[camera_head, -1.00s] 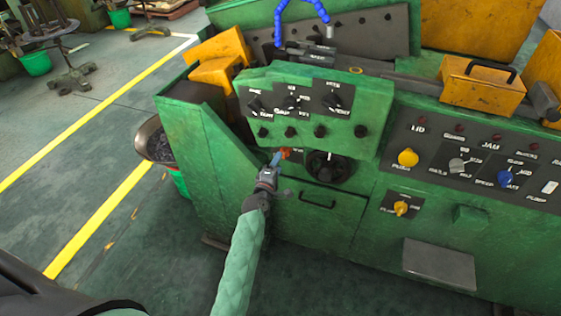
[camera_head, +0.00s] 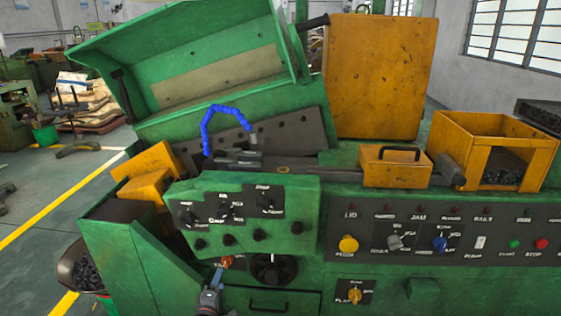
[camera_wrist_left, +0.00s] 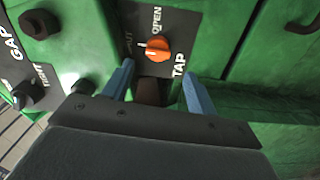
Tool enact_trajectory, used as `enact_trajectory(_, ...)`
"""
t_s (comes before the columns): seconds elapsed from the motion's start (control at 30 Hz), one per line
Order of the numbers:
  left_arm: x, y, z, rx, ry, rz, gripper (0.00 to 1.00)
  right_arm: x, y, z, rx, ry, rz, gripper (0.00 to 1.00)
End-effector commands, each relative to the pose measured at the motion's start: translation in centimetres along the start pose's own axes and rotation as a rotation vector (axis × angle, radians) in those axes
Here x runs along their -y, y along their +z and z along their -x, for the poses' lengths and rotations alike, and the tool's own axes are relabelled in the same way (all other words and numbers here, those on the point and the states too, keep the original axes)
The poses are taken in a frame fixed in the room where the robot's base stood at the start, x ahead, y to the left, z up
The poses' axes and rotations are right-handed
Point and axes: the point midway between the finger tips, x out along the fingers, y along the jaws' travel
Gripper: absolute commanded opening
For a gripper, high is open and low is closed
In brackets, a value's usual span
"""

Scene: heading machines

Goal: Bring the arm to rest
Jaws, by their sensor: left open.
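My left gripper (camera_head: 217,276) is low in the head view, in front of the green machine, close to the orange tap knob (camera_head: 227,262). In the left wrist view my left gripper (camera_wrist_left: 158,82) has its two blue fingers spread apart with nothing held between them. The orange tap knob (camera_wrist_left: 153,49) sits on a dark plate marked OPEN and TAP, just beyond the fingers, and no finger is seen closed on it. Most of my left forearm is below the head view's edge. My right gripper is in neither view.
The green machine (camera_head: 160,195) fills the front, with a control panel (camera_head: 460,243) of knobs and buttons at right. A dark handwheel (camera_head: 274,269) is just right of the tap knob. A bowl of dark parts (camera_head: 70,268) stands at left, beside open floor (camera_head: 55,210).

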Motion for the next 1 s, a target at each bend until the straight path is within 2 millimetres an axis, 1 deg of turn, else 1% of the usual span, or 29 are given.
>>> enact_trajectory(0.07,0.5,0.6,0.0,0.03,-0.024,-0.075,0.58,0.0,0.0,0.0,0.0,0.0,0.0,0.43)
enact_trajectory(0.17,2.4,1.6,0.1,0.091,-0.089,-0.233,0.58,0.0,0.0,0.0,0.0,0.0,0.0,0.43)
enact_trajectory(0.2,3.8,2.2,0.2,0.125,-0.127,-0.309,0.58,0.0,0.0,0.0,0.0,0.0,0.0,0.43)
enact_trajectory(0.27,5.9,3.4,0.4,0.181,-0.18,-0.415,0.58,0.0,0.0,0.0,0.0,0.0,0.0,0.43)
enact_trajectory(0.3,7.5,4.3,0.5,0.222,-0.216,-0.484,0.58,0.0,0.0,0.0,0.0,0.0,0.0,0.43)
enact_trajectory(0.37,9.9,5.6,0.9,0.289,-0.271,-0.59,0.58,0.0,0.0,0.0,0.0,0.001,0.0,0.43)
enact_trajectory(0.4,11.8,6.5,1.4,0.339,-0.309,-0.661,0.58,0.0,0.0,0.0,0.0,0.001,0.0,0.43)
enact_trajectory(0.47,14.8,7.6,2.5,0.415,-0.368,-0.764,0.58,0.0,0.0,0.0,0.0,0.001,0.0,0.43)
enact_trajectory(0.5,16.9,8.3,3.5,0.468,-0.407,-0.827,0.58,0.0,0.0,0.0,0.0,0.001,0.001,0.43)
enact_trajectory(0.57,20.2,9.2,5.3,0.545,-0.465,-0.913,0.58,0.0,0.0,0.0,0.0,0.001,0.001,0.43)
enact_trajectory(0.6,22.2,9.8,6.6,0.596,-0.501,-0.964,0.58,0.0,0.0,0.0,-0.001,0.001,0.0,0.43)
enact_trajectory(0.67,25.2,10.3,8.7,0.669,-0.554,-1.034,0.58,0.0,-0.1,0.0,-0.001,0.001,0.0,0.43)
enact_trajectory(0.7,27.1,10.7,10.3,0.714,-0.587,-1.073,0.58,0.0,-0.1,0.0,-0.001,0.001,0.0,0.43)
enact_trajectory(0.77,29.9,11.1,12.8,0.781,-0.635,-1.126,0.58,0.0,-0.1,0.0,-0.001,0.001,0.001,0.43)
enact_trajectory(0.8,31.7,11.3,14.5,0.824,-0.665,-1.158,0.58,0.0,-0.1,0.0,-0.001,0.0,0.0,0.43)
enact_trajectory(0.87,34.2,11.4,17.2,0.882,-0.71,-1.197,0.58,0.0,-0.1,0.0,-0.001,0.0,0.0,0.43)
enact_trajectory(0.9,35.8,11.6,19.1,0.921,-0.739,-1.222,0.58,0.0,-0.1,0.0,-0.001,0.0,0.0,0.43)
enact_trajectory(0.97,38.1,11.6,22.1,0.972,-0.779,-1.249,0.58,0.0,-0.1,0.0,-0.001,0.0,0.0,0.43)
enact_trajectory(1.0,39.6,11.7,24.1,1.004,-0.8,-1.266,0.58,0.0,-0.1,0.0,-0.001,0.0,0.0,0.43)
